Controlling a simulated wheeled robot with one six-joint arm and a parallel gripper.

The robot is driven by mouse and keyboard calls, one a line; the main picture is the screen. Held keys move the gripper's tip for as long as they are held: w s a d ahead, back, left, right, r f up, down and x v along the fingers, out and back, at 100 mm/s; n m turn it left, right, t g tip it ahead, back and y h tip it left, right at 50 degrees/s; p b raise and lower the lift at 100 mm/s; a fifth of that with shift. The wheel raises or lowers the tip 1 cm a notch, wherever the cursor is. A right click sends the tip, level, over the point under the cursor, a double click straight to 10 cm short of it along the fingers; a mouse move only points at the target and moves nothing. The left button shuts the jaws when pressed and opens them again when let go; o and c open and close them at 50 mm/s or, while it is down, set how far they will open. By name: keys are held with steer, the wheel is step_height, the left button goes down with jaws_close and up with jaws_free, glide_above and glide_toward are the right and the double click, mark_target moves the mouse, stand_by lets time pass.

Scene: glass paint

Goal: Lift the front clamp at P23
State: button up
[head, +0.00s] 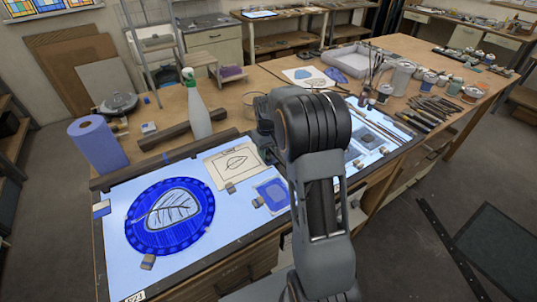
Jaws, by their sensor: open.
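A lit light table (190,265) carries a round blue glass disc (137,238) with a pale leaf drawing in its middle. A small label (134,297) at the table's near left edge seems to read P23, upside down. A small brown and grey clamp-like block (148,262) sits at the disc's near edge, apparently touching it. A similar pale and blue block (102,208) is at the disc's left. My arm rises at centre right of the disc; its gripper is hidden behind the arm's links.
Brushes and jars crowd the right.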

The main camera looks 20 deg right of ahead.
mark_target(270, 159)
steer(key=shift+f, duration=1.45)
steer(key=shift+d, duration=0.1)
jaws_close()
